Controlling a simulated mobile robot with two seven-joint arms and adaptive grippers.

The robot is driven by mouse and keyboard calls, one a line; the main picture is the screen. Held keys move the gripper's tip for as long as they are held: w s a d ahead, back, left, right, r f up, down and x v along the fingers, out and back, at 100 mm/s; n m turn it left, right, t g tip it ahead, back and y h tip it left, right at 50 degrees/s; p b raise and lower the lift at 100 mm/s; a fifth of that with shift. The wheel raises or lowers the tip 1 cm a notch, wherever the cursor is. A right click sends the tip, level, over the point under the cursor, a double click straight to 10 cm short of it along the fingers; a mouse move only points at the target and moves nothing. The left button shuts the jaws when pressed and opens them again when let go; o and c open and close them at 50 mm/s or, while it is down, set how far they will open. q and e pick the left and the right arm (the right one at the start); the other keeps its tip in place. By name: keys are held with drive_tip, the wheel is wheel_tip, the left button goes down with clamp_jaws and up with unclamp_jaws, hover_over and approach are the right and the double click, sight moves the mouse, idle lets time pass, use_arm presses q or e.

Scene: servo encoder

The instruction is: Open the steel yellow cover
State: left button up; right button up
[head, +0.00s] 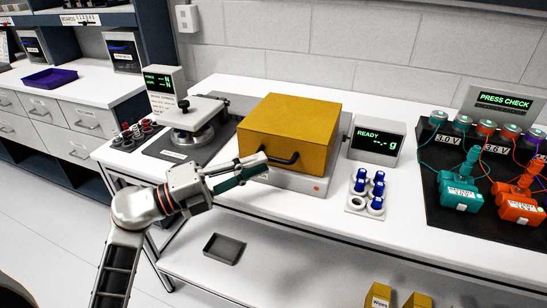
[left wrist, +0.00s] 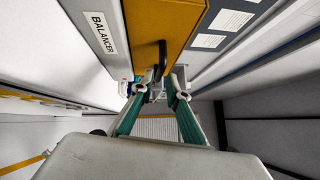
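The yellow cover (head: 290,122) is a box-shaped lid sitting on a white balance base (head: 312,186) on the bench. Its black handle (head: 288,159) is on the front face. In the left wrist view the cover (left wrist: 168,22) and its handle (left wrist: 162,57) show at the top. My left gripper (head: 264,165) is just in front of the handle, near its left end. In the left wrist view my left gripper (left wrist: 159,88) has its fingers apart, with the handle seen between the tips and slightly above. Contact with the handle cannot be told. My right gripper is not in view.
A display reading READY (head: 378,140) and a rack of blue-capped parts (head: 366,194) stand right of the cover. A press device (head: 188,125) stands left. Coloured motors on a black board (head: 445,215) are far right. A dark tray (head: 224,248) lies on the lower shelf.

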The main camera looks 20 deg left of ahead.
sight(270, 160)
use_arm(q)
drive_tip(key=shift+x, duration=2.3)
clamp_jaws()
